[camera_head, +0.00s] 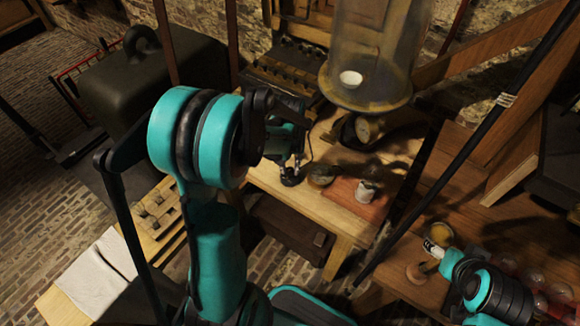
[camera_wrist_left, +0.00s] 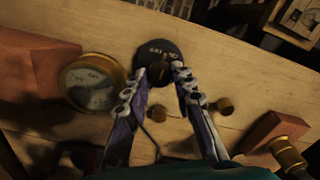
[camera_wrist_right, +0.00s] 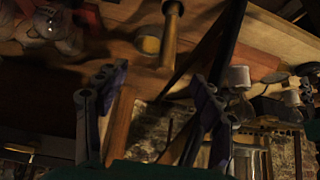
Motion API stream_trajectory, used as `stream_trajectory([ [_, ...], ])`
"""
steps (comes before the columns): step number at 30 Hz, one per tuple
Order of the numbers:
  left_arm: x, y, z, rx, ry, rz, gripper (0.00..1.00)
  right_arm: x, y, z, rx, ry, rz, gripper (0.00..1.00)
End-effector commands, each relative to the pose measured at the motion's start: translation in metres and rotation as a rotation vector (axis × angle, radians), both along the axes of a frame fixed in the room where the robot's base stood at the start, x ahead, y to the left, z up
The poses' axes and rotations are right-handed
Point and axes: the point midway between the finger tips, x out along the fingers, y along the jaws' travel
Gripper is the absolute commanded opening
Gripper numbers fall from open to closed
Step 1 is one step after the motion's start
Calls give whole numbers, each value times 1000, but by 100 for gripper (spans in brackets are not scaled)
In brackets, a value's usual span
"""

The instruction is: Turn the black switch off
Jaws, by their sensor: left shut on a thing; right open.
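The black switch (camera_wrist_left: 158,49) is a round dark base with pale lettering and a dark brown handle in the left wrist view. My left gripper (camera_wrist_left: 160,70) has its two fingertips closed on the handle, just in front of the base. In the head view the left gripper (camera_head: 291,177) reaches down to the wooden table, partly hidden by my arm; the switch is too small and dark there to make out well. My right gripper (camera_head: 434,249) is at the lower right of the head view. It is open and empty in the right wrist view (camera_wrist_right: 150,85).
A round brass gauge (camera_wrist_left: 92,82) and brass knobs (camera_wrist_left: 225,106) stand beside the switch. The head view shows a large glass jar (camera_head: 371,45), a white cup (camera_head: 367,190) on a reddish board, and a dark slanting pole (camera_head: 470,130) between the tables.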

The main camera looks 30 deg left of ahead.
Motion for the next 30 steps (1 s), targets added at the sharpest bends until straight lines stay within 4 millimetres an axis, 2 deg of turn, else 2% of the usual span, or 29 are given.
stream_trajectory([
  [18,-1,0,0,0,0,569,0,0,0,-1,0,0,0,67],
  [30,-1,1,0,0,0,804,0,0,0,-1,0,0,0,67],
])
